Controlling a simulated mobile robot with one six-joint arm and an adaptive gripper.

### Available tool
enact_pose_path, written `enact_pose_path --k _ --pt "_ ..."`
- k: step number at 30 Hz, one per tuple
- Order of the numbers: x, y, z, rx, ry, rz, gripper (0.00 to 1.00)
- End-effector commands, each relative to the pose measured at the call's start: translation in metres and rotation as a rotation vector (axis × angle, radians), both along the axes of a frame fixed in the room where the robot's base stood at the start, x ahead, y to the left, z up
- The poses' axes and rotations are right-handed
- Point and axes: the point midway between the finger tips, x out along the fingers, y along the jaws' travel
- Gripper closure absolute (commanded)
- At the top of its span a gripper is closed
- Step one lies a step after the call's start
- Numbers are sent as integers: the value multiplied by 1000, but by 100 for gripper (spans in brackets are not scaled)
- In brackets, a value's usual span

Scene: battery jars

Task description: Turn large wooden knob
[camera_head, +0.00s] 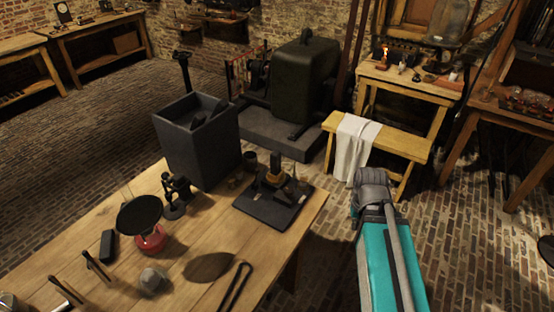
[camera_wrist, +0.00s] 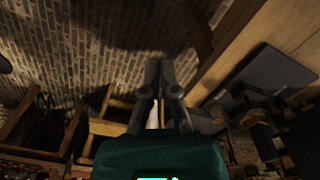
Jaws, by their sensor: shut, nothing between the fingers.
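A black base plate (camera_head: 262,210) with a small apparatus on it stands near the right end of the wooden table. A tan, wood-coloured piece (camera_head: 275,178) stands up on this apparatus; I cannot tell for sure whether it is the large wooden knob. In the wrist view the dark plate (camera_wrist: 270,78) and its apparatus (camera_wrist: 268,125) are at the right, with details lost in shadow. My gripper (camera_wrist: 160,66) is shut and empty, its fingers close together, apart from the apparatus and to its left in the wrist view. In the head view I cannot make out the fingers.
The wooden table (camera_head: 205,218) also carries a black dish over a red base (camera_head: 150,240), a small black figure-like device (camera_head: 177,195) and loose tools. A bench (camera_head: 395,143) with a white cloth (camera_head: 352,150) is beyond my arm.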

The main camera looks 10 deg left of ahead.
Motion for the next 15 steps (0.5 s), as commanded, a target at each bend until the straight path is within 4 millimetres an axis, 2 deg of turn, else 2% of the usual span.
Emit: enact_pose_path --k 2,8,15 --pt "0 0 0 0 0 0 98" --pt "3 2 1 0 0 29 61" --pt "23 13 6 0 0 220 16"
